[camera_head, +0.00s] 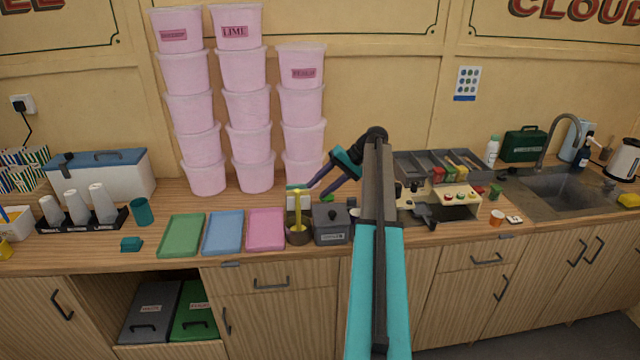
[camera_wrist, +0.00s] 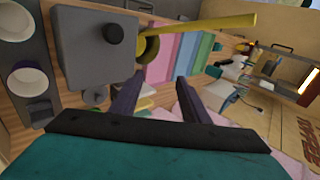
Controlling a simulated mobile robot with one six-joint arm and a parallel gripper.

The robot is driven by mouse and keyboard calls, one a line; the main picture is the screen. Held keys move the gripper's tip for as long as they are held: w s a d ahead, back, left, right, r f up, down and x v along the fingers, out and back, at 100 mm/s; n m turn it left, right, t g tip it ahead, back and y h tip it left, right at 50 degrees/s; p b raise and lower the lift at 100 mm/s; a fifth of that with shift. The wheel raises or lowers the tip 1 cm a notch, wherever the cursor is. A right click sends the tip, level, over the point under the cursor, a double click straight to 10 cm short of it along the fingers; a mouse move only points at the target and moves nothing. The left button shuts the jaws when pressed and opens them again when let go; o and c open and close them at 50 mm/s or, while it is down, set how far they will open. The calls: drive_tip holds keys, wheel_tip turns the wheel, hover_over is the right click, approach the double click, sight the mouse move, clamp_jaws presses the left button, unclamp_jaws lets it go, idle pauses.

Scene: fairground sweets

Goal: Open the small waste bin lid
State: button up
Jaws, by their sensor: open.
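A small dark grey bin (camera_head: 331,228) with a label on its front stands on the counter, taken to be the small waste bin. Its lid looks closed, with a dark knob (camera_head: 337,206) on top. In the wrist view, a grey box (camera_wrist: 85,55) with a round black knob (camera_wrist: 113,34), apparently the same bin, shows at upper left. My gripper (camera_head: 311,188) is above and behind the bin, toward its left. In the wrist view my gripper (camera_wrist: 159,77) has its two purple fingers apart, with nothing between them. It appears not to touch the bin.
A brown pot with a yellow upright handle (camera_head: 298,212) stands just left of the bin. Pink, blue and green trays (camera_head: 223,233) lie further left. Stacked pink tubs (camera_head: 254,172) stand behind. A cream appliance (camera_head: 450,199) stands to the right. Lidded bins (camera_head: 153,308) sit in the open cupboard below.

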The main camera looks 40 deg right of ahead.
drive_tip(key=s+a, duration=0.5)
drive_tip(key=s, duration=0.1)
drive_tip(key=shift+s+r, duration=0.4)
idle(0.7)
drive_tip(key=s+a+f+g+b, duration=0.1)
drive_tip(key=a+f+g+b, duration=0.1)
drive_tip(key=a+f, duration=0.85)
drive_tip(key=s+a+f+n+g+h+b, duration=0.1)
drive_tip(key=a+f+g+b, duration=0.1)
drive_tip(key=a+f, duration=0.9)
drive_tip(key=s+a+f+g+b, duration=0.15)
drive_tip(key=a+f, duration=0.45)
drive_tip(key=f, duration=0.9)
drive_tip(key=s+a+f+n+g+h+b, duration=0.1)
drive_tip(key=s+a+f+g+b, duration=0.1)
drive_tip(key=s+a+f, duration=0.4)
drive_tip(key=s+a+f+n+g+h+b, duration=0.1)
drive_tip(key=s+a+f+b, duration=0.1)
drive_tip(key=s+a+f, duration=0.45)
drive_tip(key=s+a+f+n+g+h+b, duration=0.1)
drive_tip(key=s+a+f+n+h+b, duration=0.1)
drive_tip(key=s+f, duration=0.4)
drive_tip(key=s+a+f+n+g+h+b, duration=0.1)
drive_tip(key=s+a+f+g+h+b, duration=0.1)
drive_tip(key=s+f, duration=0.5)
drive_tip(key=shift+s+a+f+n, duration=0.3)
drive_tip(key=shift+s+n, duration=0.1)
drive_tip(key=shift+s, duration=0.75)
